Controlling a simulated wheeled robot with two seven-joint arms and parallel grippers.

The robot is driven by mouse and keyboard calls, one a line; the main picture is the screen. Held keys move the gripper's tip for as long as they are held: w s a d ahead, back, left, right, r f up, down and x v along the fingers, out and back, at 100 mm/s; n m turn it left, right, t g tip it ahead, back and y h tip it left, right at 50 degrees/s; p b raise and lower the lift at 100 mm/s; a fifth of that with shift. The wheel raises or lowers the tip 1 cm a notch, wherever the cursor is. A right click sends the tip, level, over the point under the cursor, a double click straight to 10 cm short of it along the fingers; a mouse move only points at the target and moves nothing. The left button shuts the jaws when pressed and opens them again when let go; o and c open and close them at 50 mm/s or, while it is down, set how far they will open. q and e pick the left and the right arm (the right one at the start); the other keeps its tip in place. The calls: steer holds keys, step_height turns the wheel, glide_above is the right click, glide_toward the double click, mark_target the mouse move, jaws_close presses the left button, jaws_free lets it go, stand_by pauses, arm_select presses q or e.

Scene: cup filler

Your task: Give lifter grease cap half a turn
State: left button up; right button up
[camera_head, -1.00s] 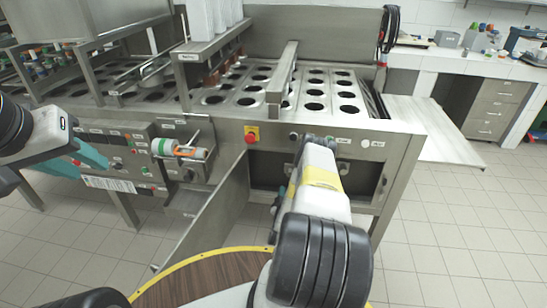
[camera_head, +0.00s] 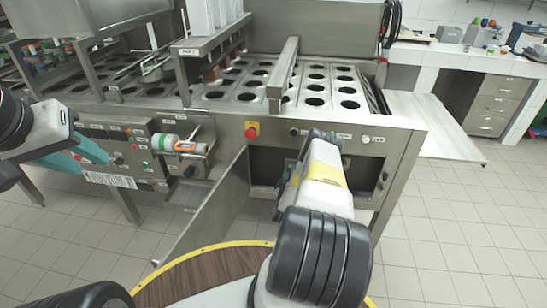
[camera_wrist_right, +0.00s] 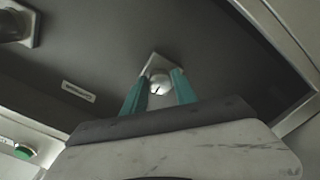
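The lifter grease cap appears to be the round silver cap (camera_wrist_right: 159,83) with a dark line mark, on a square plate on a dark surface. My right gripper (camera_wrist_right: 160,88) has a teal finger on each side of it. The fingers stand apart, and I cannot tell whether they touch the cap. In the head view my right arm reaches to the open compartment (camera_head: 262,166) under the machine top, and its fingertips are hidden. My left gripper (camera_head: 92,158) has its teal fingers spread in front of the control panel, with nothing seen between them.
An open steel door (camera_head: 212,208) hangs left of the compartment. A red emergency button (camera_head: 252,130) sits above it. A green-and-white cylinder with an orange part (camera_head: 180,145) sticks out of the panel. Floor is free at right.

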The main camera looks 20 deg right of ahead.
jaws_close()
steer(key=shift+m, duration=0.4)
steer(key=shift+a+m, duration=0.1)
steer(key=shift+m, duration=17.6)
